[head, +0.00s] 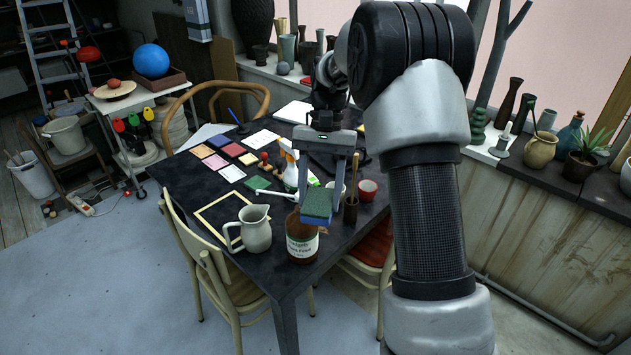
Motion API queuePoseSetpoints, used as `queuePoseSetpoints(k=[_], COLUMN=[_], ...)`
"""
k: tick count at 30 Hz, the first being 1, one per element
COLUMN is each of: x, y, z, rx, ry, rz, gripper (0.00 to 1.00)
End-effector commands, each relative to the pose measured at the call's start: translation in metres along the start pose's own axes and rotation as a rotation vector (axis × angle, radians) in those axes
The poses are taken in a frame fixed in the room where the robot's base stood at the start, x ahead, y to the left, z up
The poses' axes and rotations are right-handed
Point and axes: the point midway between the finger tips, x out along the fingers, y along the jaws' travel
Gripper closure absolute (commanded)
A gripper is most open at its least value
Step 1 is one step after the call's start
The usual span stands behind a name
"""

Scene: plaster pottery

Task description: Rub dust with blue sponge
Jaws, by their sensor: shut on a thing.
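My gripper (335,204) is above the near right part of the dark table (190,170). A pale yellow outlined square (232,208) lies on the table to the left of the jug. I cannot make out dust on the dark tabletop.
A grey jug (256,232) stands left of the tin. A spray bottle (290,172), a red cup (367,190) and a small green pad (257,183) are behind. Coloured cards (215,162) lie at the left. Chairs (215,275) stand around the table.

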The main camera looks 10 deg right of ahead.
Motion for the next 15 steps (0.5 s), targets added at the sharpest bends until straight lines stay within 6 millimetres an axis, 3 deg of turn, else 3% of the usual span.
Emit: queuePoseSetpoints(k=[8,15], x=[0.009,0.010], y=[0.014,0.013], z=[0.032,0.029], rx=[-0.426,-0.415], ry=[0.003,0.001], rz=[0.177,0.174], gripper=[0.68,0.68])
